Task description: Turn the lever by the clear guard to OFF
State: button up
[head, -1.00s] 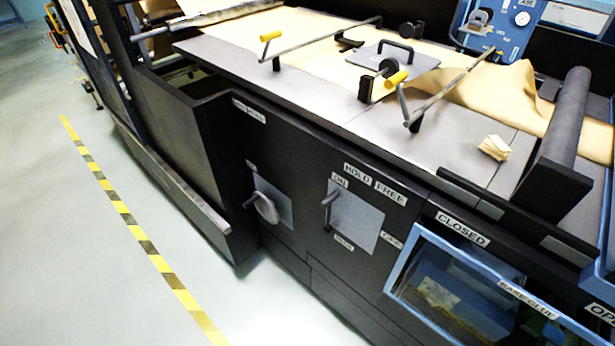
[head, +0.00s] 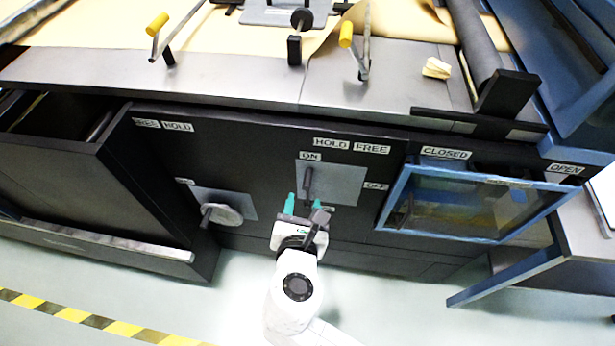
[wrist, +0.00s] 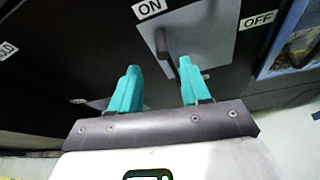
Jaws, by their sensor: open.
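The lever (head: 308,182) is a dark handle on a grey plate (head: 343,183) on the black machine front, left of the blue-framed clear guard (head: 465,206). It stands upright, under the ON label (head: 311,157); the OFF label (head: 376,186) is at the plate's right. In the wrist view the lever (wrist: 164,50) lies beyond the fingertips, between them but nearer the right one. My gripper (head: 302,200) has teal fingers, open and empty, just in front of and below the lever. I cannot tell whether a finger touches it. In the wrist view my gripper (wrist: 159,68) shows both fingers apart.
A round-handled control (head: 221,214) on another grey plate sits to the left. The blue-framed guard juts out at the right. The worktop (head: 220,75) with yellow-tipped handles overhangs above. Open floor with a striped line (head: 75,315) lies in front.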

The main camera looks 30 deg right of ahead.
aim_at(307, 187)
jog(key=x, duration=1)
jog(key=shift+d, duration=0.2)
grip_shut()
